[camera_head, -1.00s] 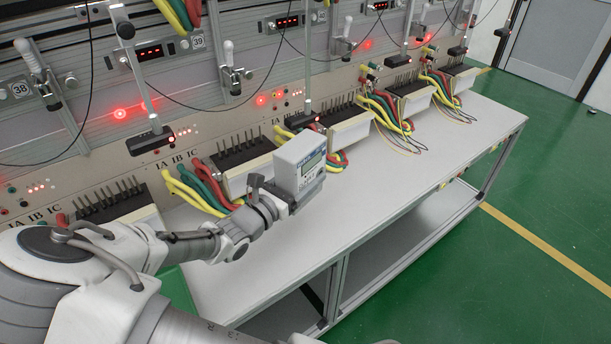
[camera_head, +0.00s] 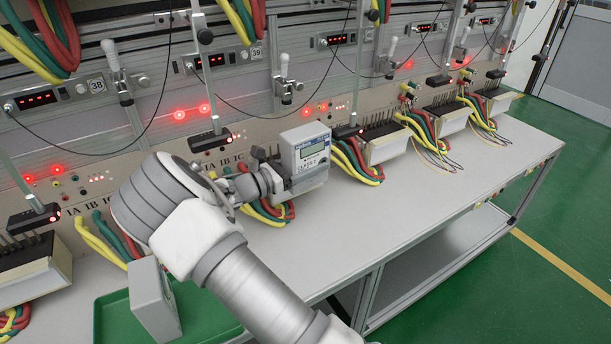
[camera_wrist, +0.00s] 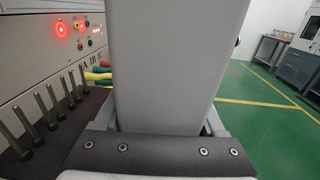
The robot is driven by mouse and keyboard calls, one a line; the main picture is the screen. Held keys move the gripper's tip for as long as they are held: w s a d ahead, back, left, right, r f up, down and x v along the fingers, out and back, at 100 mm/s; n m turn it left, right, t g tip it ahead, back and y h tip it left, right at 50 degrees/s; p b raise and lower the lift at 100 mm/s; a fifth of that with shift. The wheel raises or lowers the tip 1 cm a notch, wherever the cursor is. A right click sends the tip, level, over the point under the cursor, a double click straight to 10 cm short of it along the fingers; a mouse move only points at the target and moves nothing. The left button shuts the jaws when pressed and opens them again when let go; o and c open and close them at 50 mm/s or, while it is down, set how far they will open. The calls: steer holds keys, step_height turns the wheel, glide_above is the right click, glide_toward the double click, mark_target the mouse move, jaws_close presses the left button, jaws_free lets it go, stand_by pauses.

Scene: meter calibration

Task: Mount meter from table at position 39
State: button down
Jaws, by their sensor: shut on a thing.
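A light grey box-shaped meter (camera_head: 306,152) with a small display faces the camera in the head view. My gripper (camera_head: 277,178) is shut on it from the left side and holds it upright above the bench. In the wrist view the meter's plain grey side (camera_wrist: 172,70) stands between the jaws (camera_wrist: 160,140). The label 39 (camera_head: 256,52) is on the panel above and left of the meter, with a clamp lever (camera_head: 285,88) right of it. The terminal block below this label is mostly hidden by my arm and the meter.
A green tray (camera_head: 112,318) with another grey meter (camera_head: 152,300) is at lower left, partly behind my arm. Terminal blocks (camera_head: 388,147) with coloured cables line the bench's back. Black probes (camera_head: 208,140) hang on rods above. The bench's front surface (camera_head: 400,205) is clear.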

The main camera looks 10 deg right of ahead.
steer(key=shift+w+d+r+m+g, duration=0.3)
steer(key=shift+w+d+g, duration=0.2)
steer(key=shift+w, duration=0.2)
steer(key=shift+w+a+b, duration=0.55)
steer(key=shift+w+b, duration=0.35)
steer(key=shift+w, duration=0.8)
steer(key=shift+w+a+b, duration=0.6)
steer(key=shift+w+b, duration=0.3)
steer(key=shift+w, duration=0.8)
steer(key=shift+w+a+b, duration=0.55)
steer(key=shift+w+b, duration=0.35)
steer(key=shift+w, duration=0.8)
steer(key=shift+f, duration=0.2)
jaws_free()
steer(key=shift+f, duration=0.15)
steer(key=p+v, duration=0.3)
steer(key=v, duration=1.4)
steer(key=shift+s+a, duration=0.1)
steer(key=shift+a, duration=0.15)
